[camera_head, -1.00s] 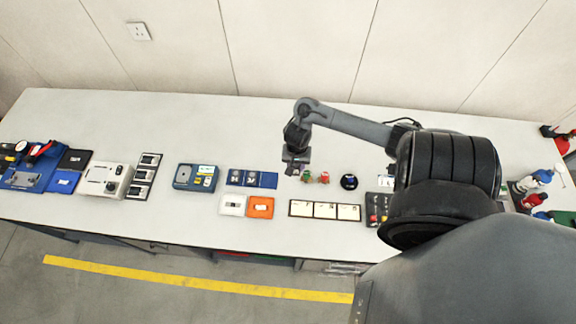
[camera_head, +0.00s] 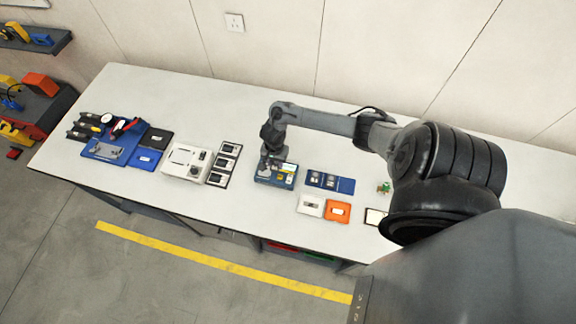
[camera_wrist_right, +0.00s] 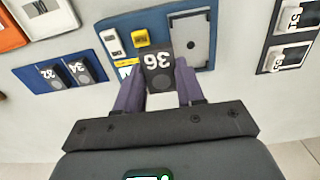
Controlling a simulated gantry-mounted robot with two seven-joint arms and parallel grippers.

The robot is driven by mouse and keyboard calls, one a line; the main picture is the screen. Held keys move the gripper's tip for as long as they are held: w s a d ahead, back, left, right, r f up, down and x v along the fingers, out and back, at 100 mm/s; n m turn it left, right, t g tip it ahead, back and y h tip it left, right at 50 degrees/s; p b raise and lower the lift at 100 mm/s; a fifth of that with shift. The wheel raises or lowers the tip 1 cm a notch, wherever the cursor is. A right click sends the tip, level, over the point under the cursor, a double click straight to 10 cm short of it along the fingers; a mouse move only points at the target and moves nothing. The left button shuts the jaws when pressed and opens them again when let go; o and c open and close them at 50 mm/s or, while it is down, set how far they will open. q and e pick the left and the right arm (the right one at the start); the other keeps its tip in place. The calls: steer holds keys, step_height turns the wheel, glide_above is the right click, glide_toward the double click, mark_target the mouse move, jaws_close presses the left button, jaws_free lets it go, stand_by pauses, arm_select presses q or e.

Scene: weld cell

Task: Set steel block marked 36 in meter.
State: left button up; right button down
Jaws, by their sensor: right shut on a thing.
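The steel block marked 36 (camera_wrist_right: 157,65) is dark grey with white digits. My right gripper (camera_wrist_right: 158,78) is shut on it, a finger on each side. The blue meter (camera_wrist_right: 125,20) lies directly beneath the block, with a yellow button, small white parts and a grey plate (camera_wrist_right: 190,38) on its face. The block overlaps the meter's face near that plate; whether they touch I cannot tell. In the head view my right gripper (camera_head: 266,167) is over the left part of the meter (camera_head: 288,177). My left gripper is not in view.
A blue tray (camera_wrist_right: 30,77) holds blocks marked 32 (camera_wrist_right: 48,78) and 34 (camera_wrist_right: 78,72). A black-framed rack (camera_wrist_right: 268,62) with more numbered blocks stands on the meter's other side. White (camera_head: 310,205) and orange (camera_head: 338,210) trays sit nearby. The table's back is clear.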

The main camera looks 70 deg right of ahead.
steer(key=w+b, duration=0.1)
steer(key=w, duration=0.1)
steer(key=w+r+b, duration=0.1)
steer(key=w+b, duration=0.1)
steer(key=shift+w+a, duration=0.15)
steer(key=shift+w, duration=0.1)
step_height(320, 180, down, 3)
steer(key=b, duration=0.3)
steer(key=shift+r+b, duration=0.2)
steer(key=shift+b, duration=0.1)
steer(key=shift+f, duration=1.3)
steer(key=shift+p, duration=0.35)
steer(key=shift+p, duration=0.3)
